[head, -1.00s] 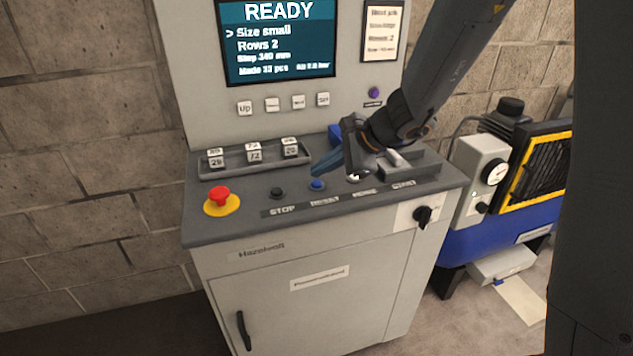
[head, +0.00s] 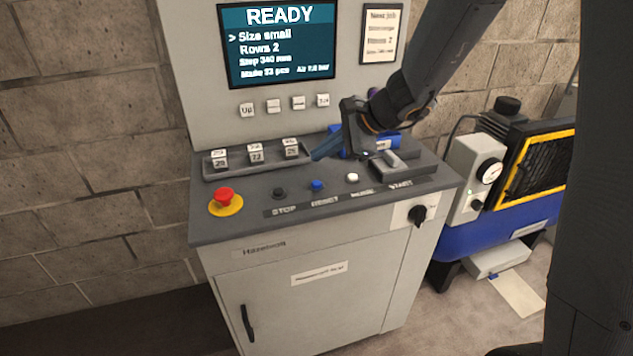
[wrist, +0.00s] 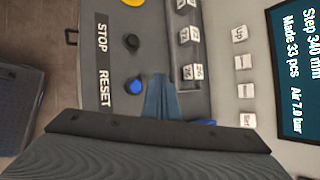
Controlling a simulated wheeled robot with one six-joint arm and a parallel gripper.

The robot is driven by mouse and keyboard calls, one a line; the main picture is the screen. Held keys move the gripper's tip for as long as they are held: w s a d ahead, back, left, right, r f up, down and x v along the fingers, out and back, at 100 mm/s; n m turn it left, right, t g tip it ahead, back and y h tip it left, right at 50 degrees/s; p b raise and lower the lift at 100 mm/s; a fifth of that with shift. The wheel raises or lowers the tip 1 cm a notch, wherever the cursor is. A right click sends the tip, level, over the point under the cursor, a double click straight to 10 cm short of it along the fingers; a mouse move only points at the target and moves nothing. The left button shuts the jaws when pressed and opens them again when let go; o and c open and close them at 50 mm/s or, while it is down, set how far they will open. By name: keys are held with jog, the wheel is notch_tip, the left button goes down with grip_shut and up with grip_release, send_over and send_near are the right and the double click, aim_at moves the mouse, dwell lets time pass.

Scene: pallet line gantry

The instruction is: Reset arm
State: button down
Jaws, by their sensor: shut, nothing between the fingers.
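My gripper (head: 322,149) is shut and empty, its blue fingers held over the back part of the control desk (head: 230,233), near the right end of the tray of number blocks (head: 222,172). In the wrist view the closed fingers (wrist: 158,90) show beside the blue RESET button (wrist: 134,86). On the desk stand a black STOP button (head: 279,193), the blue RESET button (head: 317,186) and a white button (head: 352,178). The fingers look apart from the buttons. The START label (head: 400,186) is at the right. The screen (head: 278,43) reads READY, Size small, Rows 2.
A red emergency stop (head: 224,197) on a yellow base sits at the desk's left. A row of white keys (head: 285,105) is under the screen. A rotary switch (head: 417,213) is on the front. A blue machine (head: 470,235) with a gauge stands to the right.

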jog(key=s+d+f+n+g+h, duration=0.1)
jog(key=s+d+f+n+h, duration=0.2)
jog(key=s+d+n, duration=0.4)
jog(key=s+d+f+n+g+h, duration=0.2)
jog(key=s+d+n+h, duration=0.2)
jog(key=s+d+n, duration=0.4)
jog(key=s+d, duration=0.1)
jog(key=s, duration=0.6)
jog(key=shift+f+h, duration=0.4)
dwell(0.6)
